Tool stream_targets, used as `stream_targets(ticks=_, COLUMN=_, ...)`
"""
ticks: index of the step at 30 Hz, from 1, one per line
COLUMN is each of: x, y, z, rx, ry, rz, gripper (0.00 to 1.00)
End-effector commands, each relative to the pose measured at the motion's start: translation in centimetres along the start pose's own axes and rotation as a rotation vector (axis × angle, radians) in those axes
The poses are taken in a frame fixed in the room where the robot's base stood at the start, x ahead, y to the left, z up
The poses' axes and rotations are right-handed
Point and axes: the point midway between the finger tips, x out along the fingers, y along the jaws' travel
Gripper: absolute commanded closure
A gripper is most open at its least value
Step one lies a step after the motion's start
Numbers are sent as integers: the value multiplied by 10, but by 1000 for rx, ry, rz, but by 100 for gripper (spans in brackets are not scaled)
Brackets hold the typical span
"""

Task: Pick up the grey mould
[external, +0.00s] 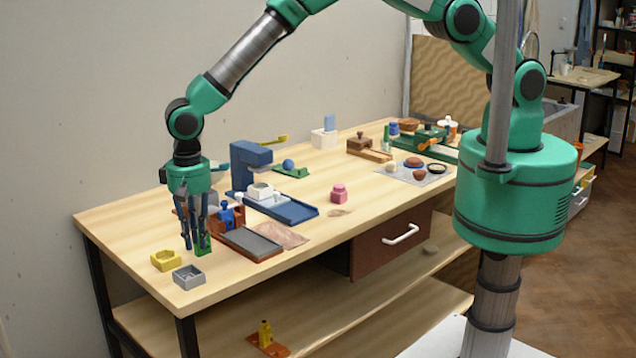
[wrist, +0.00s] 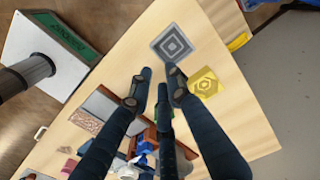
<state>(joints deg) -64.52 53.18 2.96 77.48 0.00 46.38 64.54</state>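The grey mould (external: 188,277) is a small square open block lying near the front left corner of the wooden table. In the wrist view the grey mould (wrist: 174,44) shows concentric square ridges, just beyond the fingertips. My gripper (external: 194,247) points down, above and slightly behind the mould, apart from it. In the wrist view my gripper (wrist: 160,77) has its three dark fingers spread with nothing held between them; it is open. The yellow mould (external: 166,260) sits beside the grey one; it also shows in the wrist view (wrist: 205,82).
A green object (external: 204,243) stands close to my fingers, partly hidden. A brown-framed tray (external: 252,243) and a blue press (external: 250,168) lie to the right. A pink piece (external: 339,193) stands farther right. Bare table lies around the grey mould, near the edge.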

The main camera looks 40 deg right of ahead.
Motion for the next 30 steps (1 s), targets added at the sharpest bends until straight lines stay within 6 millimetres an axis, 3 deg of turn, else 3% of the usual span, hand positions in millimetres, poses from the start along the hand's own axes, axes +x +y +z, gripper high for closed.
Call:
stream_targets(ticks=6, x=18, y=0, z=0, rx=0, ry=0, rz=-1, gripper=82)
stream_targets(ticks=22, x=26, y=0, z=0, rx=0, ry=0, rz=1, gripper=82)
stream_targets(ticks=30, x=50, y=1, z=1, rx=0, ry=-1, rz=2, gripper=82)
